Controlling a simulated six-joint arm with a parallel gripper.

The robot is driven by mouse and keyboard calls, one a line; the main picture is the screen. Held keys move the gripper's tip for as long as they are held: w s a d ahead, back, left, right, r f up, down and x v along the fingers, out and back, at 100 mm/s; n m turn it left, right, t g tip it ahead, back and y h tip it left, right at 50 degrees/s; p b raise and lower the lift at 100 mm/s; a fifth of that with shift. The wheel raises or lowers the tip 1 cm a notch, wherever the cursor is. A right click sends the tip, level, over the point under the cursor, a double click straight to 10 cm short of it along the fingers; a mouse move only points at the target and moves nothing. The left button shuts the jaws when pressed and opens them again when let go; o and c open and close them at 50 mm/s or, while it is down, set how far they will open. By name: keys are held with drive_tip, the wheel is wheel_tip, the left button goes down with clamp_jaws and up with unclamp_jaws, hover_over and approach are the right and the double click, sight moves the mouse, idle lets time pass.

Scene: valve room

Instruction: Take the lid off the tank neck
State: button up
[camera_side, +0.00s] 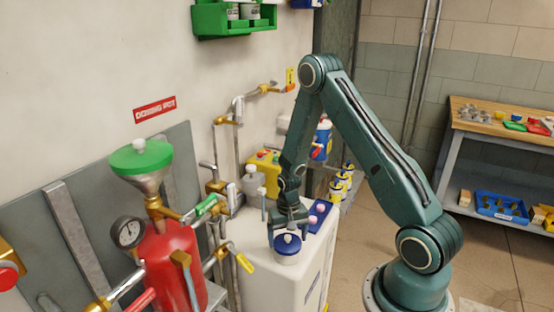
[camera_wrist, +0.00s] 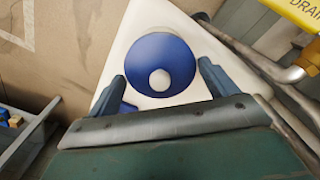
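The blue round lid (camera_side: 287,244) with a white knob sits on the short white neck (camera_side: 288,259) of the white tank (camera_side: 262,234). In the wrist view the lid (camera_wrist: 160,55) shows from above, its white knob (camera_wrist: 159,80) between my two fingers. My gripper (camera_side: 289,222) points down just above the lid. In the wrist view my gripper (camera_wrist: 161,72) is open, with the fingers apart on either side and nothing held. Whether the fingertips reach knob height is hard to tell.
A blue block with a pale knob (camera_side: 319,212) is on the tank top behind my gripper.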

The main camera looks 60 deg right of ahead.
sight(288, 236)
drive_tip(key=c, duration=0.5)
drive_tip(key=shift+o, duration=0.2)
drive_tip(key=shift+r, duration=0.2)
wheel_tip(288, 236, up, 20)
drive_tip(key=shift+f, duration=0.2)
idle(0.3)
idle(0.5)
